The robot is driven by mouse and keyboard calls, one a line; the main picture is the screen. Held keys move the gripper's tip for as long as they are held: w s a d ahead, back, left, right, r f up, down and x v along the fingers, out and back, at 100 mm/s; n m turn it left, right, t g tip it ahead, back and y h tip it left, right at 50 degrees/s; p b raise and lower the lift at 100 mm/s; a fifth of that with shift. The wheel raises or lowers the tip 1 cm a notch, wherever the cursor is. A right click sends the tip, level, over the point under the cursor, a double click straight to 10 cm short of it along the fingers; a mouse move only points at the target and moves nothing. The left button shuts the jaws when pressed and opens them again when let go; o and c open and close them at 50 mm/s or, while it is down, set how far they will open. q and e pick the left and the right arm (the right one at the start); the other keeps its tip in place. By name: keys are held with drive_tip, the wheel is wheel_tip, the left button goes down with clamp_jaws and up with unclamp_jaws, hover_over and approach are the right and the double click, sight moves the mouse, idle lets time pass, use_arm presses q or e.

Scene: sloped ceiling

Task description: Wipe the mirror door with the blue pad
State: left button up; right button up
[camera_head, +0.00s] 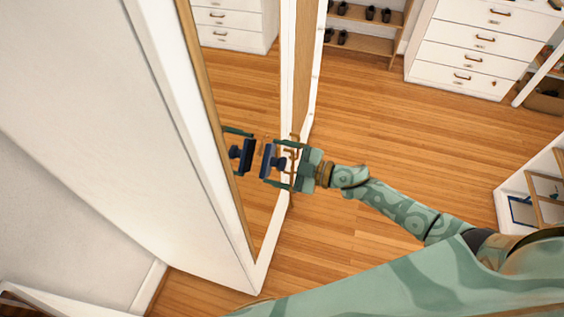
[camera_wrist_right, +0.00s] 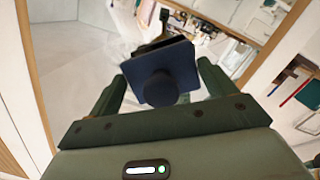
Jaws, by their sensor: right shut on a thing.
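The mirror door (camera_head: 255,95) stands at left centre in the head view, with a thin wooden edge and a white frame. It reflects the floor, a chest and my gripper. My right gripper (camera_head: 279,163) is shut on the blue pad (camera_head: 267,160) by its dark knob. The pad's flat face is turned to the glass. A small gap shows between the pad and its reflection, so they look apart. In the right wrist view the pad (camera_wrist_right: 176,70) is held tilted between the green fingers, with the mirror (camera_wrist_right: 75,75) beyond it. My left gripper is out of view.
A white chest of drawers (camera_head: 472,52) stands at the back right. A wooden rack (camera_head: 358,42) with dark shoes is at the back. A white shelf unit (camera_head: 512,200) is at the right edge. The wooden floor (camera_head: 400,135) between them is clear.

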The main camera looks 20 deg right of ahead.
drive_tip(key=shift+x, duration=1.25)
idle(0.5)
drive_tip(key=shift+r, duration=0.15)
